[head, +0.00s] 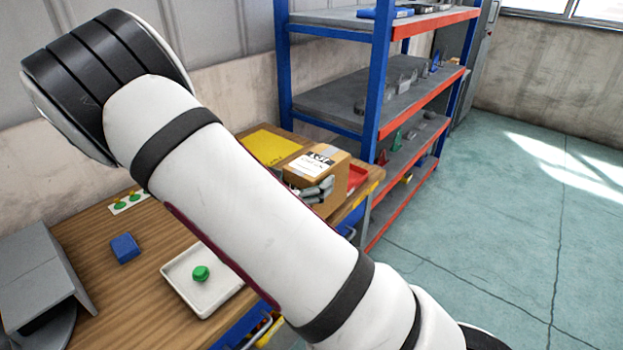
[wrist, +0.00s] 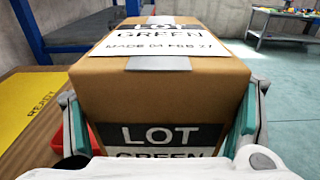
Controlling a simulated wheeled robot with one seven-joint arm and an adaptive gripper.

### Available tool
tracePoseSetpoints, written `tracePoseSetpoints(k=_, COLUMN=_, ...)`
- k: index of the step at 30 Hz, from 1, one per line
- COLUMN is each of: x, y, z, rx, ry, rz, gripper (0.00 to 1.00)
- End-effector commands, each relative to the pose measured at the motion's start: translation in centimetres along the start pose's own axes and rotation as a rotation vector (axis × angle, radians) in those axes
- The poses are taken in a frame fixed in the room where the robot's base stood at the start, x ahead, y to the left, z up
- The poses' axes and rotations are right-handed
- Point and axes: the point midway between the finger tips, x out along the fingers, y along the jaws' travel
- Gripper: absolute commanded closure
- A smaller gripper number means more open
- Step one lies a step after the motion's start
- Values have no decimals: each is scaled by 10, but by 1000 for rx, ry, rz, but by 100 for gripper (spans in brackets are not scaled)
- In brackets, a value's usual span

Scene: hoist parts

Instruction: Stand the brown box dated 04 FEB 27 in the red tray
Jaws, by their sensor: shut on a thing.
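The brown box (head: 330,176) carries white labels, and in the wrist view the box (wrist: 160,85) reads LOT GREEN, MADE 04 FEB 27 on its top face. A second LOT GREEN label is on the face toward the wrist. My gripper (head: 318,190) is shut on the box, with one finger on each side in the wrist view (wrist: 160,122). The red tray (head: 357,178) shows just right of the box, at the bench's far end; a bit of red (wrist: 57,141) also shows at lower left. The box hides most of the tray, and I cannot tell whether they touch.
A yellow READY mat (head: 268,147) lies left of the box. A white tray with a green piece (head: 201,273), a blue block (head: 125,248) and a grey machine stand nearer on the wooden bench. Blue and orange shelving (head: 376,90) rises close behind the box.

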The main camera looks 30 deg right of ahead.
Motion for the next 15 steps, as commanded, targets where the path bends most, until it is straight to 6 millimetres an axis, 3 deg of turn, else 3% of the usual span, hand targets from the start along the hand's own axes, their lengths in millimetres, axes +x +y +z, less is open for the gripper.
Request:
tracePoseSetpoints(k=5, x=19, y=10, z=2, rx=4, ry=-8, rz=-6, gripper=85)
tracePoseSetpoints(k=15, x=78, y=48, z=-2, rx=5, ry=-8, rz=-4, gripper=85)
